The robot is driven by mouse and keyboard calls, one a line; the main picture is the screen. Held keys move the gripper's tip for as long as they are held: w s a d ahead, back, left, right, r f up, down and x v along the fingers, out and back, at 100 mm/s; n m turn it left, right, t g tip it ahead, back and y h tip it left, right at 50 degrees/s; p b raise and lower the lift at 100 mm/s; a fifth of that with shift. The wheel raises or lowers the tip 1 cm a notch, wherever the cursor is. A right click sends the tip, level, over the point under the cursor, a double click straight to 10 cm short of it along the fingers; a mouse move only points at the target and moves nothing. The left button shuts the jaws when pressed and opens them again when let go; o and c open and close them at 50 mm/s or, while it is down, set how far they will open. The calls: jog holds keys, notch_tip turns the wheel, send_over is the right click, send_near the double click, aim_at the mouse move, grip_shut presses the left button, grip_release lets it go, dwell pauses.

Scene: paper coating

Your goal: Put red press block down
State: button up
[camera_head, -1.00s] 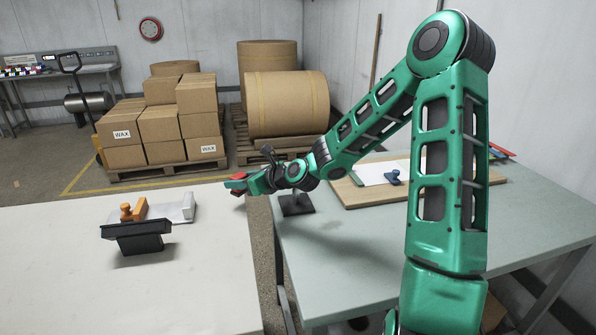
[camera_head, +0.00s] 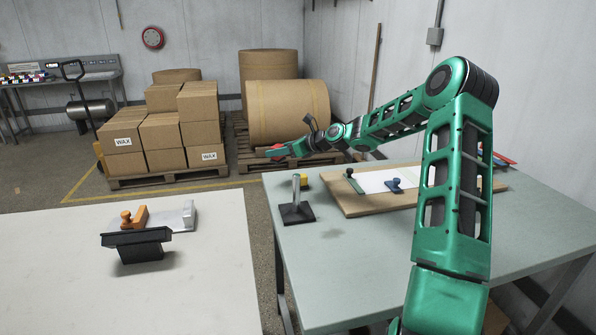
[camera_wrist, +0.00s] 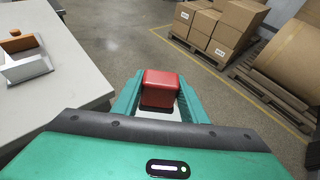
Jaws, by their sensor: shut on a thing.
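The red press block (camera_wrist: 160,89) sits between the two fingers of my gripper (camera_wrist: 160,100) in the wrist view. My gripper is shut on it. In the head view my gripper (camera_head: 278,151) is at the far end of my outstretched arm, with a bit of the red block showing at its tip. In the wrist view the floor shows beyond the block, with the white table to the left. The block appears held in the air, apart from both tables.
Wax boxes (camera_head: 160,130) stand on a pallet behind.

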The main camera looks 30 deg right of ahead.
jog(key=d+f, duration=0.1)
jog(key=d, duration=0.1)
jog(key=d+f, duration=0.2)
jog(key=d, duration=0.1)
jog(key=d+f, duration=0.1)
jog(key=d, duration=0.1)
jog(key=shift+w+d+f, duration=0.2)
jog(key=shift+d+f, duration=0.05)
jog(key=shift+f, duration=2)
jog(key=o, duration=1.1)
jog(key=shift+f, duration=0.1)
jog(key=v, duration=1.2)
jog(key=shift+d, duration=0.1)
